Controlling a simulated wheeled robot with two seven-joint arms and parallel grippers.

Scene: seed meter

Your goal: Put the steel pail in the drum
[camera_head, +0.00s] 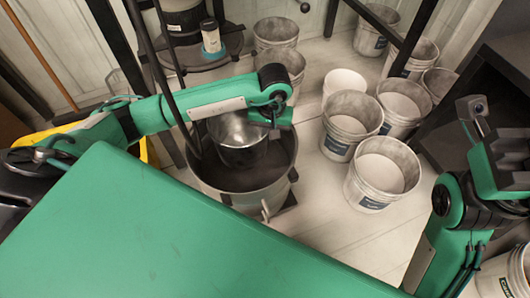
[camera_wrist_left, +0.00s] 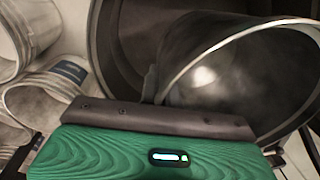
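The steel pail (camera_head: 238,138) is a shiny metal bucket at the mouth of the wide grey drum (camera_head: 245,200). It looks tilted, and its lower part is inside the drum's outline. My left gripper (camera_head: 272,112) is at the pail's right rim and seems shut on it; the fingertips are mostly hidden. In the left wrist view the pail (camera_wrist_left: 225,65) shows its bright rim running to the gripper (camera_wrist_left: 152,85), with the dark drum wall (camera_wrist_left: 125,50) behind. Whether the pail touches the drum floor cannot be seen. My right gripper (camera_head: 490,145) is at the right edge, away from the drum.
Several whitish buckets (camera_head: 382,170) stand on the pale floor right of the drum. A dark round machine (camera_head: 187,25) with a small white-labelled container (camera_head: 211,36) stands behind. Dark posts and a hose pass close to the drum's left.

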